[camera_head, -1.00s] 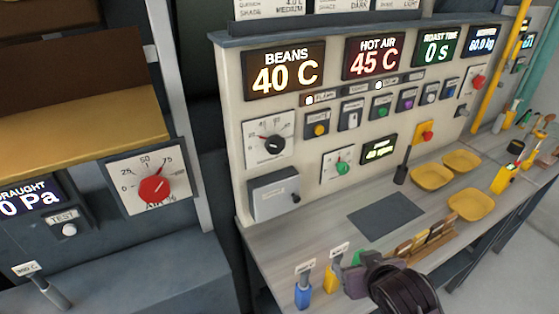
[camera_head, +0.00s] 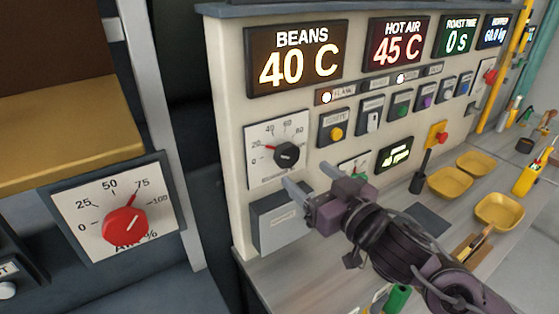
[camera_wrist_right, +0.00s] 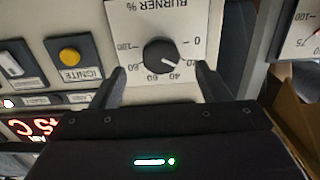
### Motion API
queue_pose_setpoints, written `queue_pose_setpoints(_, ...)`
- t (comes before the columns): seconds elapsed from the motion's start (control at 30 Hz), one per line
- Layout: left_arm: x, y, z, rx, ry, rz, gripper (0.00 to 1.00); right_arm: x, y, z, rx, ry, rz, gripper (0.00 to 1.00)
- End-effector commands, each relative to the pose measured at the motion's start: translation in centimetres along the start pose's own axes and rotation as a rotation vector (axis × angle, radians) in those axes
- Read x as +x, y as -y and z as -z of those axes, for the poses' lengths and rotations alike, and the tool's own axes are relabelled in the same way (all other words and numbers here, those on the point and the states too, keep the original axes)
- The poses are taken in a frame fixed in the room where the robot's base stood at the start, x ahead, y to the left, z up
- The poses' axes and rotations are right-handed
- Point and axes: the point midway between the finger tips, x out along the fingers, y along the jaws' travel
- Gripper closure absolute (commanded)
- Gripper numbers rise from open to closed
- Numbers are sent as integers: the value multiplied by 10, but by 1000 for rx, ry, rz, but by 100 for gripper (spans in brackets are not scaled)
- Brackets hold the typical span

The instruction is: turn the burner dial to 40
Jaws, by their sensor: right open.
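The burner dial (camera_head: 286,154) is a black round knob on a white scale plate, at the left of the roaster panel. In the head view its red mark points up-left, close to the 20. In the right wrist view, which is upside down, the black knob (camera_wrist_right: 159,56) shows with a light pointer line. My right gripper (camera_head: 311,180) is open and empty, below and in front of the dial, apart from it. In the right wrist view the knob lies between the two fingers of the gripper (camera_wrist_right: 159,82), beyond their tips. My left gripper is not in view.
The ignite button box (camera_head: 334,127) is just right of the dial. A grey box (camera_head: 282,220) is below it. A red air dial (camera_head: 125,224) is on a separate panel at left. Yellow trays (camera_head: 450,182) stand on the bench at right.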

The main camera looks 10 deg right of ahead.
Motion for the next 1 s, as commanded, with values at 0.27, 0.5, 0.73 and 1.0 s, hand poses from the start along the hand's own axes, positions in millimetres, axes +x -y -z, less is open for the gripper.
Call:
queue_pose_setpoints(0.27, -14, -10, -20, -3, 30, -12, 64, 34, -1, 5, 3, -3, -2, 31)
queue_pose_setpoints(0.5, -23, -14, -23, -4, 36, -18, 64, 66, 0, 4, 1, -1, -2, 31)
queue_pose_setpoints(0.73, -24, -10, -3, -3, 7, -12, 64, 75, 0, 1, 0, 1, -1, 31)
queue_pose_setpoints(1.0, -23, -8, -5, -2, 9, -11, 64, 75, 0, 0, 0, 2, -1, 42)
